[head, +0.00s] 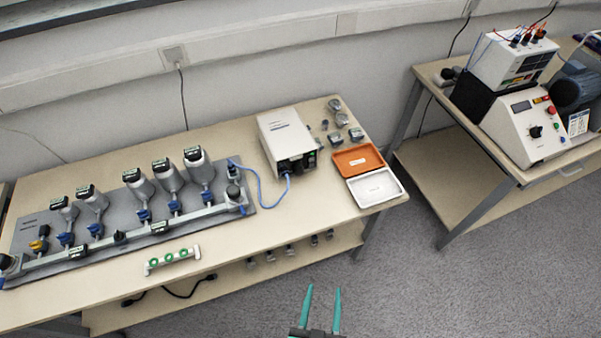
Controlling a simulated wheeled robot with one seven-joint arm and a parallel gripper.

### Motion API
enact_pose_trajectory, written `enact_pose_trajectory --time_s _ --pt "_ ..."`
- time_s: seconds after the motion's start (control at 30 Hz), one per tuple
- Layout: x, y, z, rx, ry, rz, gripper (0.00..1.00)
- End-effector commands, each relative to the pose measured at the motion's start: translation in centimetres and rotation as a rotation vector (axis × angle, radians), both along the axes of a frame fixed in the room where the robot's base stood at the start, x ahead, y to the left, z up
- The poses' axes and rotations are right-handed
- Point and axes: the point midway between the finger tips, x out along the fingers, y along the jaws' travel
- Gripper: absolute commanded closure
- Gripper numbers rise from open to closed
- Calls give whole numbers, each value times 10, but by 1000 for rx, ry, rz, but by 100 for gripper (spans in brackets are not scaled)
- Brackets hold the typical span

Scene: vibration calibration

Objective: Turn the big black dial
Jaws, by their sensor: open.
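A black dial (535,131) sits on the sloped front of a white control console (522,118) on the right-hand table. A red button and a small dark display are near it on the same face. A smaller dark knob (284,168) shows on the front of a white box on the left-hand table. I cannot read the setting of either one. My gripper (322,300) shows at the bottom centre with two teal fingers, open and empty. It is over the floor in the picture, apart from both tables and from the black dial.
The left-hand table (340,222) carries a grey manifold board (130,262), an orange tray (358,172) and a white tray (391,201). A power-supply box (515,62) with cables and a blue motor (583,88) stand around the console. Grey floor (420,290) lies clear between the tables.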

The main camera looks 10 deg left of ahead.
Motion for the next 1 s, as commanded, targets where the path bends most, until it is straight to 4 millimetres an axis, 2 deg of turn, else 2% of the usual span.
enact_pose_trajectory --time_s 0.03,0.17,0.3,0.47,0.6,0.8,1.0 --pt "20 0 -5 -8 0 11 53" --pt "63 5 -19 -30 25 53 53" --pt "112 17 -27 -50 46 122 53" --pt "166 37 -25 -71 61 215 53" --pt "209 57 -15 -87 60 302 53" --pt "260 86 10 -111 49 425 53" --pt "283 103 26 -125 38 498 53"
